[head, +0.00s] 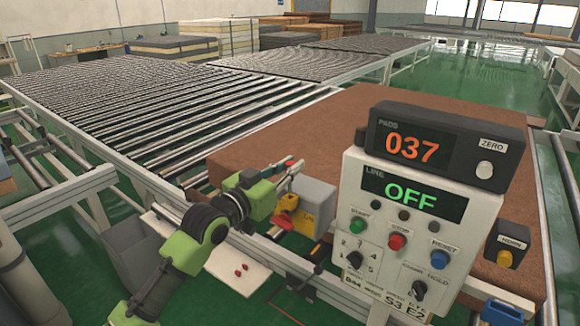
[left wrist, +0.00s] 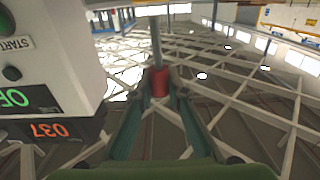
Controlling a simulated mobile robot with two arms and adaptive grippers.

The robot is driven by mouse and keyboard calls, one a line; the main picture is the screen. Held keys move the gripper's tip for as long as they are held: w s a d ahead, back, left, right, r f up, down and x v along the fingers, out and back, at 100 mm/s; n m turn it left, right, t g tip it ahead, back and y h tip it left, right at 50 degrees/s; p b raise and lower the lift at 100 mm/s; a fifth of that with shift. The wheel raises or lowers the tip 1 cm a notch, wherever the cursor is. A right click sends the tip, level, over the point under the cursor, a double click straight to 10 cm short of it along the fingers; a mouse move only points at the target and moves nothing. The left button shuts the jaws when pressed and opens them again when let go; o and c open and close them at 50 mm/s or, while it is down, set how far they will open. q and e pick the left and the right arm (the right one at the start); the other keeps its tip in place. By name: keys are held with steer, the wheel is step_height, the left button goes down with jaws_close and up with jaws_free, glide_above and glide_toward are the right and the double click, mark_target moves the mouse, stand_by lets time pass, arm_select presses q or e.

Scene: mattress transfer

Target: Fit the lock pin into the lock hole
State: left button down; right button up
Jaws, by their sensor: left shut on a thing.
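My left gripper (head: 283,173) reaches in from the left, over the near frame of the conveyor. In the left wrist view, the fingers (left wrist: 160,90) are shut on the red part of the lock pin (left wrist: 159,81), and its grey shaft (left wrist: 157,45) extends away from them. In the head view a small bit of red (head: 290,163) shows at the fingertips. A grey box (head: 316,203) with a yellow and red lever piece (head: 286,211) sits just beyond and below the gripper. I cannot make out the lock hole. My right gripper is not in view.
A control panel (head: 345,220) reading OFF stands close on the right, under a counter (head: 385,120) showing 037. A brown mattress (head: 330,125) lies behind them. A white plate (head: 235,262) with small red pieces is below the arm. Roller conveyors (head: 150,110) stretch behind.

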mark_target(290, 193)
arm_select(q)
steer(key=shift+f+b, duration=0.6)
steer(key=shift+f, duration=0.45)
steer(key=shift+f+b, duration=1.3)
steer(key=shift+f, duration=0.85)
steer(key=c, duration=1.9)
jaws_free()
steer(key=v, duration=1.2)
